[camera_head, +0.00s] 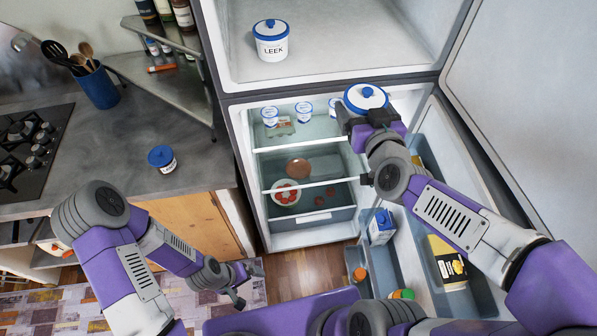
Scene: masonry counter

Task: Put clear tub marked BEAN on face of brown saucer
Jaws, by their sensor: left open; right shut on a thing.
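A brown saucer (298,167) lies on a glass shelf inside the open lower fridge compartment; its face looks bare. My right gripper (367,115) is shut on a tub with a blue lid (366,96), held up in front of the fridge at the right, higher in the picture than the saucer. The gripper hides most of this tub, and I cannot read its marking. My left gripper (249,284) is open and empty, low in front of the fridge above the floor. No marking BEAN is readable on any tub.
A white tub marked LEEK (271,41) stands in the upper compartment. Another blue-lidded tub (162,160) stands on the grey counter (120,135). A red-and-white dish (286,193) sits below the saucer. The loaded fridge door (465,190) is open at the right.

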